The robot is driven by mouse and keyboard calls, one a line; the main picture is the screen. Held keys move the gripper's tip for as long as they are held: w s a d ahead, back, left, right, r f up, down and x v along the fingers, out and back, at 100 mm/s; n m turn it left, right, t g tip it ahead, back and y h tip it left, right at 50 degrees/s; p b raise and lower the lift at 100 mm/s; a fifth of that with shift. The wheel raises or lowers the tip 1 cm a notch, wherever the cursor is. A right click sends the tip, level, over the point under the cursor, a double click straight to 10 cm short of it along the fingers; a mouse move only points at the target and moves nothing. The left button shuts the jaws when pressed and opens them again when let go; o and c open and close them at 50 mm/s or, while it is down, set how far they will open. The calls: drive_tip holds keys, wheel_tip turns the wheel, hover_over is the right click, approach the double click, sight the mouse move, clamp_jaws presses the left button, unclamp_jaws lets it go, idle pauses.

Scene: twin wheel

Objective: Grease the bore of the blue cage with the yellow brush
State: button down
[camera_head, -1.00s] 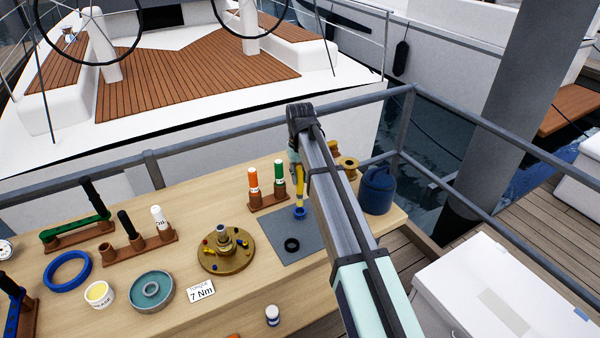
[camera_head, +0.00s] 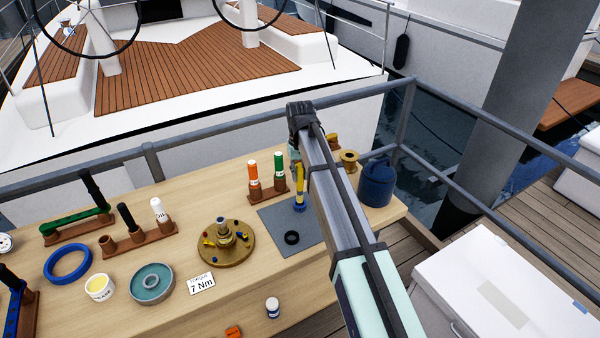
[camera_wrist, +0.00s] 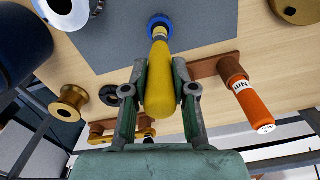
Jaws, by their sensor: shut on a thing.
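My gripper (camera_wrist: 158,80) is shut on the yellow brush (camera_wrist: 159,82), gripping its thick handle. The brush's far end points down at the small blue cage (camera_wrist: 160,20), a round ring-like part on the grey mat (camera_wrist: 210,22). The brush end overlaps the cage in the wrist view; I cannot tell how deep it sits in the bore. In the head view the brush (camera_head: 299,188) stands roughly upright over the cage (camera_head: 299,207), and my arm hides most of the gripper and part of the mat.
A rack with an orange tube (camera_head: 253,175) and a green tube (camera_head: 279,168) stands close left of the brush. A black ring (camera_head: 292,238) lies on the mat. A brass hub (camera_head: 225,250) is to the left, a dark blue canister (camera_head: 377,183) to the right.

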sight(300, 180)
drive_tip(key=shift+f, duration=0.15)
idle(0.5)
drive_tip(key=shift+f+b, duration=0.4)
drive_tip(key=shift+f, duration=1)
drive_tip(key=shift+r, duration=0.15)
